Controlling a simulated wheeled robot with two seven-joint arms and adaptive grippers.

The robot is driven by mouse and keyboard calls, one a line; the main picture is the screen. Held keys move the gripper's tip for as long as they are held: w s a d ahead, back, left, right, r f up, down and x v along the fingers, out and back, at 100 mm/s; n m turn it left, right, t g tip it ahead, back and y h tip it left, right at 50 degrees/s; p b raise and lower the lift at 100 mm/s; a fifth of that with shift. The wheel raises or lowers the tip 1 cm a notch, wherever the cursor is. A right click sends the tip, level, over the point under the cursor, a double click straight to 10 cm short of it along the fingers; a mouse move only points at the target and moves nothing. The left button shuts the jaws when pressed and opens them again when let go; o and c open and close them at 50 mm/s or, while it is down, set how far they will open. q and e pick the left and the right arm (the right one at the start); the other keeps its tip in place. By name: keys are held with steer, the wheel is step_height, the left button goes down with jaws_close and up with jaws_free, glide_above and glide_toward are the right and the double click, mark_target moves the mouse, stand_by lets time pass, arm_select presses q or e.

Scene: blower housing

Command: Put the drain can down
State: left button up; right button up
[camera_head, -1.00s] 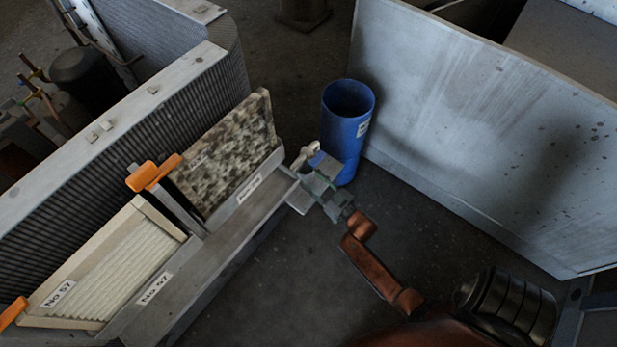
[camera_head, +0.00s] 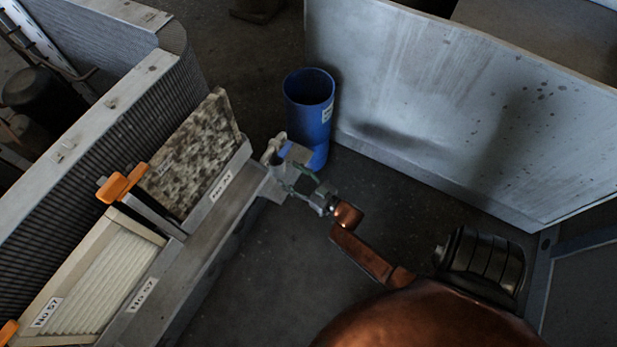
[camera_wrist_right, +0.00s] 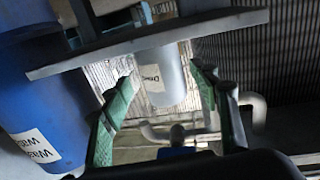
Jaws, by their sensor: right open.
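The drain can (camera_wrist_right: 160,70) is a pale grey cylinder with a partly readable label in the right wrist view. It sits against a flat grey plate (camera_wrist_right: 145,43). My right gripper (camera_wrist_right: 165,85) is open, with green-padded fingers on either side of the can in the picture. I cannot tell whether they touch it. In the head view my right gripper (camera_head: 297,178) is at the far end of the grey housing ledge (camera_head: 215,215), by a small grey plate in front of the blue bin. The can is not clearly distinguishable there. My left gripper is not in view.
A blue waste bin (camera_head: 309,115) stands just behind the gripper; it also shows in the wrist view (camera_wrist_right: 40,100). A large grey panel (camera_head: 430,110) borders the right. Filter panels (camera_head: 190,155) and orange handles (camera_head: 122,184) are on the left. Dark floor lies open between.

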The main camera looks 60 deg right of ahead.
steer(key=s+a+f+g+p, duration=0.2)
steer(key=s+f+g, duration=0.15)
steer(key=s, duration=1.05)
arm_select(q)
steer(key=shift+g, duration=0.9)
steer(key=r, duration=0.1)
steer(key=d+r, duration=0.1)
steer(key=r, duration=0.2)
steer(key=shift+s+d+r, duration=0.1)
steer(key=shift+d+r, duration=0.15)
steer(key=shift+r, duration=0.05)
arm_select(e)
steer(key=s+a+f+g+y, duration=0.1)
steer(key=s+a+g, duration=0.3)
steer(key=s+a, duration=0.5)
steer(key=s+a+f+n+g+y, duration=0.1)
steer(key=s+a+g+y, duration=0.2)
steer(key=s+a, duration=0.7)
steer(key=s+g, duration=0.2)
steer(key=s, duration=0.3)
steer(key=shift+s+a, duration=0.15)
steer(key=shift+a, duration=0.15)
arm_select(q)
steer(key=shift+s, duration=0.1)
arm_select(e)
steer(key=shift+d, duration=0.1)
